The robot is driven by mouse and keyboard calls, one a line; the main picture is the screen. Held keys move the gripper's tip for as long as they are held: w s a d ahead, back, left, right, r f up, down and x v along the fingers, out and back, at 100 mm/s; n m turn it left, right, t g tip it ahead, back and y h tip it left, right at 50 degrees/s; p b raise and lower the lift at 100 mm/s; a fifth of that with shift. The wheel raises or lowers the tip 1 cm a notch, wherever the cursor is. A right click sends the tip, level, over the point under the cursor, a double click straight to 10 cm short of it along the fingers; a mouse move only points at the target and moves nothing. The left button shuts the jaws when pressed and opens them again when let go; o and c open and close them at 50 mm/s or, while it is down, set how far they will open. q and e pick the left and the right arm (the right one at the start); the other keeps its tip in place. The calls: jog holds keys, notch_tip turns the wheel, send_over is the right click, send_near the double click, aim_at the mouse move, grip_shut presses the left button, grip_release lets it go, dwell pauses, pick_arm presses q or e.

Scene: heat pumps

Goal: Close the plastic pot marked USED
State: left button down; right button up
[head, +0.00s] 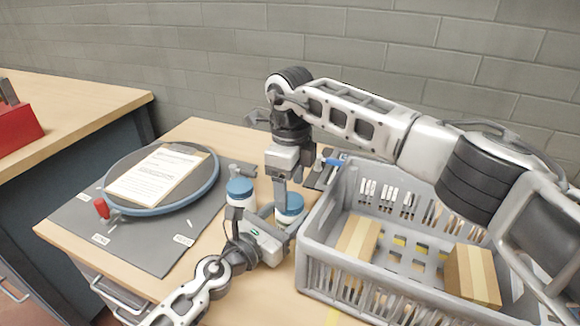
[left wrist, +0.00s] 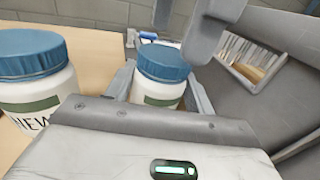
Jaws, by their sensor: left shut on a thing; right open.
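A white plastic pot with a blue lid (head: 289,204) stands on the bench beside the grey crate. My left gripper (head: 277,222) is shut around its body, which also shows between the fingers in the left wrist view (left wrist: 158,92). The lid sits on top of this pot; whether it is tight I cannot tell. Its marking is not readable. A second white pot with a blue lid (head: 240,190), apart to the left, reads NEW in the left wrist view (left wrist: 35,80). My right gripper (head: 281,190) is open, pointing down at the held pot's lid.
A grey crate (head: 310,250) with cardboard boxes (head: 470,276) stands close on the right. A grey mat (head: 150,250) carries a round tray (head: 205,185) with a paper sheet, and a red-handled item (head: 102,208). Small tools lie behind the pots. A block wall closes the back.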

jog(key=shift+f, duration=1.25)
jog(key=c, duration=1)
jog(key=o, duration=1.2)
jog(key=shift+r, duration=0.1)
notch_tip(320, 180, up, 12)
jog(key=shift+f, duration=0.1)
